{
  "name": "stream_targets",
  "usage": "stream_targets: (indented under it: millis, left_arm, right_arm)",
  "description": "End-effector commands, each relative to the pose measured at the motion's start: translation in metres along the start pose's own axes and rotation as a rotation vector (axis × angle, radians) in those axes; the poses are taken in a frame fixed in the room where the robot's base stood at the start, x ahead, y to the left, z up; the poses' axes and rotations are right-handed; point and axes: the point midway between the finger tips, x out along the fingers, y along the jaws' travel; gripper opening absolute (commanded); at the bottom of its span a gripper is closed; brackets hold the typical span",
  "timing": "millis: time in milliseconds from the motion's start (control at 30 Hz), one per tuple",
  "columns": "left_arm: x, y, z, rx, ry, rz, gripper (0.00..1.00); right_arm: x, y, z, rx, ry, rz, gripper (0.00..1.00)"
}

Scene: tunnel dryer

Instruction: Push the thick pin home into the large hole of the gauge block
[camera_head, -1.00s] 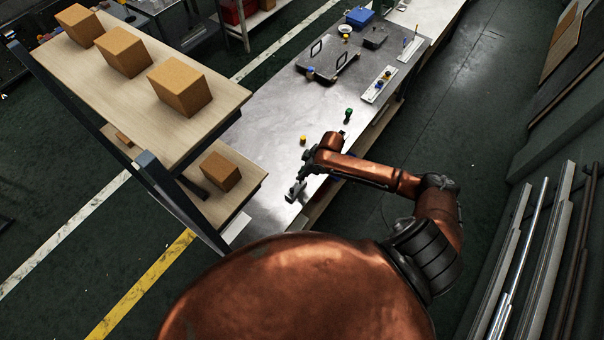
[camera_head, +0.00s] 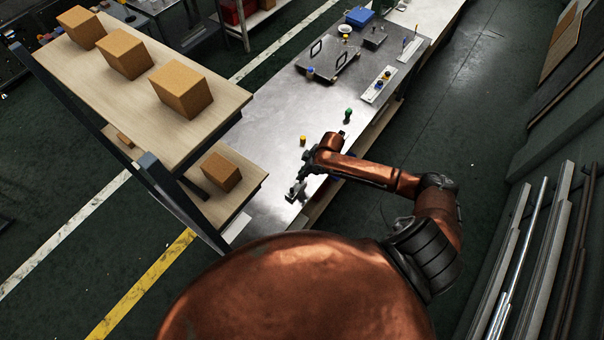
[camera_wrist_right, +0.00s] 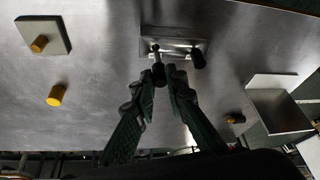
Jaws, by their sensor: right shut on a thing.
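The gauge block (camera_wrist_right: 180,44) is a grey metal block on the bench, at upper middle in the right wrist view. In the head view it is small and partly covered near the bench's near end. My right gripper (camera_wrist_right: 166,72) is shut on a dark-knobbed pin, taken as the thick pin (camera_wrist_right: 157,66). Its pale shaft points to the left part of the block; how deep it sits cannot be told. A second dark-knobbed pin (camera_wrist_right: 198,59) stands at the block's right part. My right gripper also shows in the head view (camera_head: 299,188). My left gripper is not in view.
A square plate with an orange peg (camera_wrist_right: 40,45) and a yellow knob (camera_wrist_right: 56,95) lie left in the wrist view. An open grey bin (camera_wrist_right: 281,110) is at right. A shelf with boxes (camera_head: 186,90) stands left of the bench (camera_head: 262,150).

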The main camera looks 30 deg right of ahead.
Motion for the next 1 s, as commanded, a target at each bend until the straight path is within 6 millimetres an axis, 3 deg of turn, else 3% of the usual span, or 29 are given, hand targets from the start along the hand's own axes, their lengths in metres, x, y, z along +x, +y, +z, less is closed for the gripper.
stream_targets:
  millis: [1000]
  left_arm:
    - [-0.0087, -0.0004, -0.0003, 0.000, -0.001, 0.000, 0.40]
  right_arm:
    - [-0.0006, -0.0003, -0.0002, 0.000, 0.000, 0.000, 0.00]
